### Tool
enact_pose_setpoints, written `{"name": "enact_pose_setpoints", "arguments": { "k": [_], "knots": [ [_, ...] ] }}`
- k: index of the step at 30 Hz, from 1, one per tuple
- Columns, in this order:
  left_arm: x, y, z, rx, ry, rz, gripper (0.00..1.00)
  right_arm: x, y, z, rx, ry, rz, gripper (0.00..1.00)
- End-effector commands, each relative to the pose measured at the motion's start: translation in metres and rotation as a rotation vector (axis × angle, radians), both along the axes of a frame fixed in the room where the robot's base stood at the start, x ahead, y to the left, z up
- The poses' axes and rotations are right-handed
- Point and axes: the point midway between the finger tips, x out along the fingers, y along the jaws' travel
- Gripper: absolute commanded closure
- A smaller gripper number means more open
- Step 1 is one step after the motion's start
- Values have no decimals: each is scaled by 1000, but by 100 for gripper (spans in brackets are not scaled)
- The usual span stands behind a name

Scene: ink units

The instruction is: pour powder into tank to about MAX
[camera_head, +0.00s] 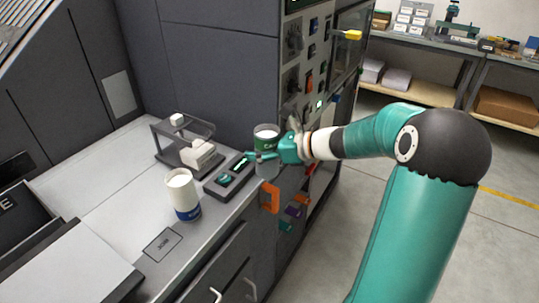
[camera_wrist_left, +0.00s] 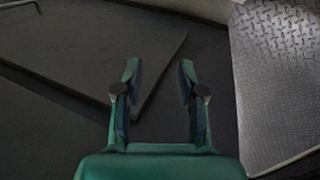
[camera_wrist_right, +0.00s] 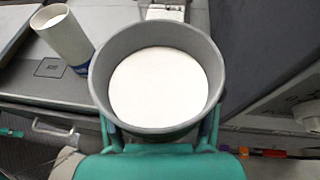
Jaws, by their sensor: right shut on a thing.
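My right gripper (camera_head: 284,152) is shut on a grey can with a green label (camera_head: 266,132), its lettering partly hidden by a finger. The can is held upright by the counter's edge at the machine. In the right wrist view the round grey can (camera_wrist_right: 98,75) holds white powder, its surface below the rim; the gripper (camera_wrist_right: 160,135) grips its near side. My left gripper (camera_wrist_left: 158,68) is open and empty over a dark surface and does not show in the head view. I cannot make out a tank or a MAX mark.
A white container with a blue base (camera_head: 182,190) stands on the counter (camera_head: 125,195). A small dark-framed device (camera_head: 185,145) and a black unit with green parts (camera_head: 230,178) stand behind it. The machine panel (camera_head: 298,60) rises behind the can. Shelves stand far right.

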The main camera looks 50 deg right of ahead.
Motion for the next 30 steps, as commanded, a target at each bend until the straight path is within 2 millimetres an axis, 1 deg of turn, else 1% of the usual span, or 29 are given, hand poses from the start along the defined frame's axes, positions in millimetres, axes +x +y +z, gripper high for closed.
{"name": "enact_pose_setpoints", "arguments": {
  "k": [3, 15, 24, 30],
  "knots": [
    [0, 0, 2, 0, 0, 0, 60, 11, 8, 11, -2, -3, -29, 79],
    [0, 0, 4, 0, 0, 0, 60, 45, 31, 35, -1, -3, -143, 79],
    [0, 0, -10, 0, 0, 0, 60, 71, 48, 49, -2, -4, -233, 79],
    [0, 0, -23, 0, 0, 0, 60, 89, 60, 59, 0, -5, -295, 79]
  ]
}}
